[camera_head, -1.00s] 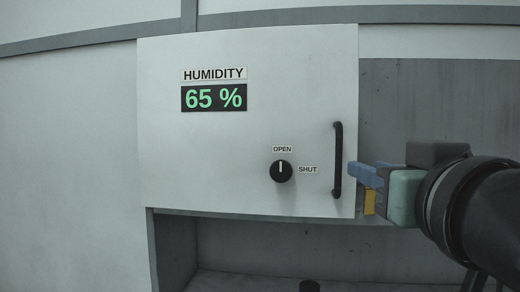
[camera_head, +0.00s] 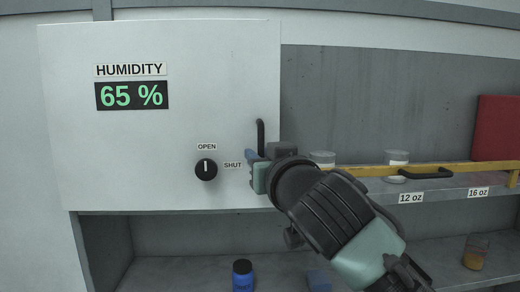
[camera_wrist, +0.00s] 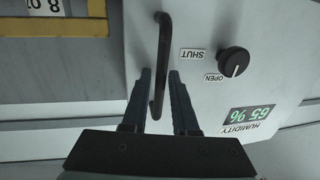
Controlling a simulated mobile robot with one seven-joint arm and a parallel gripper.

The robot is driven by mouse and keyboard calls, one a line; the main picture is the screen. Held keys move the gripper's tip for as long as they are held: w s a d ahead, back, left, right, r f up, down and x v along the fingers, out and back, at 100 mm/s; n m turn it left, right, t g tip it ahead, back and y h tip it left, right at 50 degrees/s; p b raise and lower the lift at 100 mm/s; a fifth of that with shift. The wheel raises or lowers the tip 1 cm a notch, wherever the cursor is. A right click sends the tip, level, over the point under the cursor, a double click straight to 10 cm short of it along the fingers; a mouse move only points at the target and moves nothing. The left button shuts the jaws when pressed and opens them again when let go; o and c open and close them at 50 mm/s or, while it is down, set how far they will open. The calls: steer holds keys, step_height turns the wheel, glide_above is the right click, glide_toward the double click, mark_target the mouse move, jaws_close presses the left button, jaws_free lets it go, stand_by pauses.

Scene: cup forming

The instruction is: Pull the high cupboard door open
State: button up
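The high cupboard door (camera_head: 215,75) is a white panel with a black upright bar handle (camera_head: 261,137) near its right edge. It lies flat across the cupboard front. It carries a dial (camera_head: 206,169) whose pointer is up toward OPEN, with SHUT to its right. My gripper (camera_head: 252,157) is at the lower part of the handle and hides it there. In the wrist view, which is turned upside down, my gripper (camera_wrist: 159,76) is open with one finger on each side of the handle (camera_wrist: 162,50). A gap shows between the handle and the fingers.
A HUMIDITY display (camera_head: 132,96) reads 65 %. Right of the door is an open shelf with a yellow rail (camera_head: 455,168), pale cups (camera_head: 396,158) and 12 oz and 16 oz labels. A red panel (camera_head: 497,128) stands far right. Below are a blue bottle (camera_head: 242,275) and an amber cup (camera_head: 474,252).

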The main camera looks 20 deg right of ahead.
jaws_close()
stand_by(1.4)
